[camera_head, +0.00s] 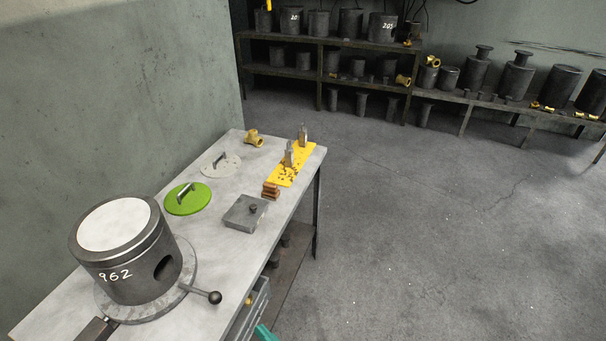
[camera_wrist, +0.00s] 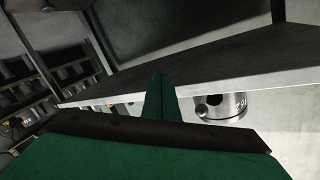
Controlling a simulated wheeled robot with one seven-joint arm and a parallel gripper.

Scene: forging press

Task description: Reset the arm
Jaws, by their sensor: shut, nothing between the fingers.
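My gripper (camera_wrist: 161,80) shows in the wrist view as a narrow green finger shape pointing away from the camera. Its fingers are together with nothing between them. It is apart from the objects in view. A dark bar (camera_wrist: 160,132) crosses in front of its green body. In the head view only a small green part of my arm shows at the bottom edge, beside the workbench (camera_head: 222,262); the rest of the arm is out of frame.
Shelves (camera_head: 290,74) stand at the back. The floor (camera_head: 440,240) at right is clear.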

